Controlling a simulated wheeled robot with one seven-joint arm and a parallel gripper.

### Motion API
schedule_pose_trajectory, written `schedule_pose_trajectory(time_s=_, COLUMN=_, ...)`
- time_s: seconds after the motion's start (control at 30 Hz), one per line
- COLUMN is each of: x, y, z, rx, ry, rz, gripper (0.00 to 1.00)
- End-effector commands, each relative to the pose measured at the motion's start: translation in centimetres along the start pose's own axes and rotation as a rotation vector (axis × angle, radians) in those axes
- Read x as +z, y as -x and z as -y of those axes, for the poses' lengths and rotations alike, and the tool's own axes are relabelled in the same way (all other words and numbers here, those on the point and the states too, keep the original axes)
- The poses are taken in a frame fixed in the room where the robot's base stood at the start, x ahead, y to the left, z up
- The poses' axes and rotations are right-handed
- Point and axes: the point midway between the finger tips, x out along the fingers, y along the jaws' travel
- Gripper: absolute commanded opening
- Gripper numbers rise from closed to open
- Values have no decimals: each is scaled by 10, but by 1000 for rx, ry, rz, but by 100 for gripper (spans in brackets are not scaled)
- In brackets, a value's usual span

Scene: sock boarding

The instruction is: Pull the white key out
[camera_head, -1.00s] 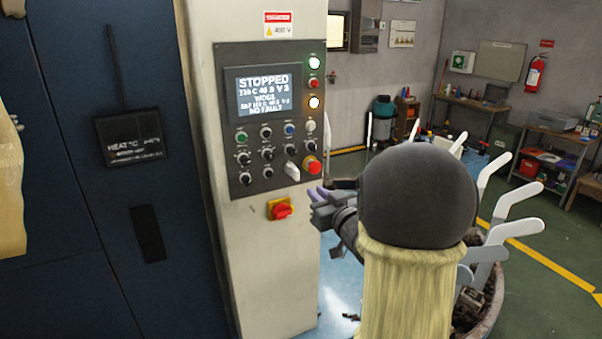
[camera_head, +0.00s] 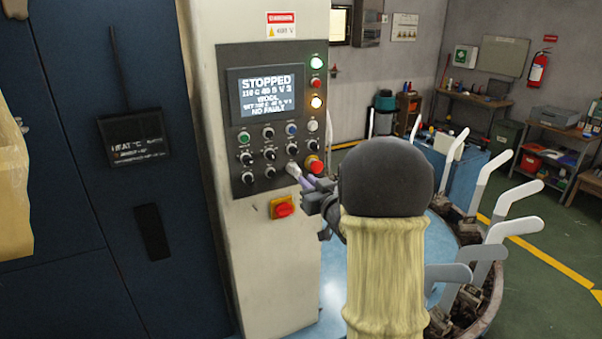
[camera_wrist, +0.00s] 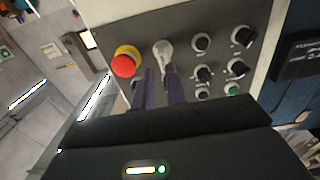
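The white key (camera_head: 293,169) sits in the lower part of the grey control panel, left of the red emergency button (camera_head: 315,166). In the wrist view the white key (camera_wrist: 163,50) stands just beyond my fingertips, beside the red button (camera_wrist: 124,65) on its yellow ring. My gripper (camera_head: 308,183) is close in front of the panel at the key, partly hidden by my arm. In the wrist view its two purple fingers (camera_wrist: 160,72) are apart, with the near end of the key at the gap between the tips. Whether they touch it is not clear.
Several dark selector knobs (camera_head: 268,154) crowd the panel beside the key. A red and yellow switch (camera_head: 283,207) is below. The panel screen (camera_head: 266,92) reads STOPPED. A round carousel with white sock boards (camera_head: 508,228) stands at right.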

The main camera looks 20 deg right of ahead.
Motion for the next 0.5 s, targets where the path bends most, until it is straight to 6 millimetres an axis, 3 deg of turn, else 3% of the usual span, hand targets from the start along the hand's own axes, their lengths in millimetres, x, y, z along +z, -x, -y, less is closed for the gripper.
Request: schedule_pose_trajectory(time_s=0.5, x=0, y=-2, z=-5, rx=8, ry=0, rz=0, gripper=14)
